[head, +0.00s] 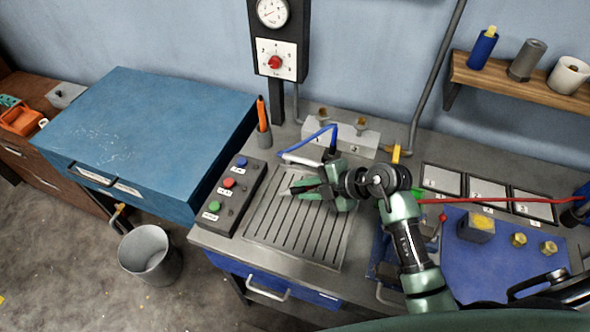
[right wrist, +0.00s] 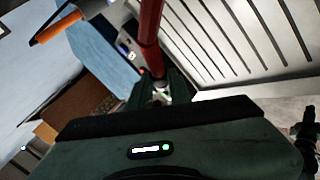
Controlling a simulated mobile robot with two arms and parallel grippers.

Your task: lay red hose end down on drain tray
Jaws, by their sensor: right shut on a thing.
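The drain tray (head: 290,225) is a grey slotted plate set in the bench, left of centre in the head view; its slots also show in the right wrist view (right wrist: 240,35). My right gripper (head: 297,190) is over the back part of the tray. In the right wrist view, its fingers (right wrist: 158,92) are shut on the red hose end (right wrist: 149,35), with a pale metal tip between them. In the head view the red hose (head: 480,200) runs in from the right and passes behind my arm. Whether the end touches the tray is unclear. My left gripper is out of view.
A button box (head: 235,195) borders the tray on the left, and a pen cup (head: 263,136) stands behind it. A blue hose (head: 312,138) bends down near the valve block (head: 345,137) at the back. A blue mat (head: 485,255) with brass fittings lies right.

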